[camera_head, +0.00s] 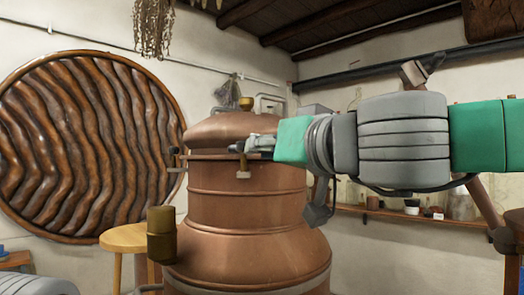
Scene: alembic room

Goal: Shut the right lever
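A large copper still (247,205) stands in the middle of the view, with a domed lid (225,127) on its top. A small lever or latch (243,172) hangs at the lid seam on the front of the still, right beside my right gripper. Another latch (177,160) sits at the left side of the seam. My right arm comes in from the right, and its gripper (252,146) is at the seam, close to or touching the right latch. The fingers are small and overlap the latch, so their opening is unclear. My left gripper is not in view.
A brass-coloured cylinder (161,235) stands out at the still's lower left. A round wooden table (124,238) is behind it. A large carved wooden disc (85,150) is on the left wall. A shelf (420,217) with jars runs along the right wall, behind my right arm.

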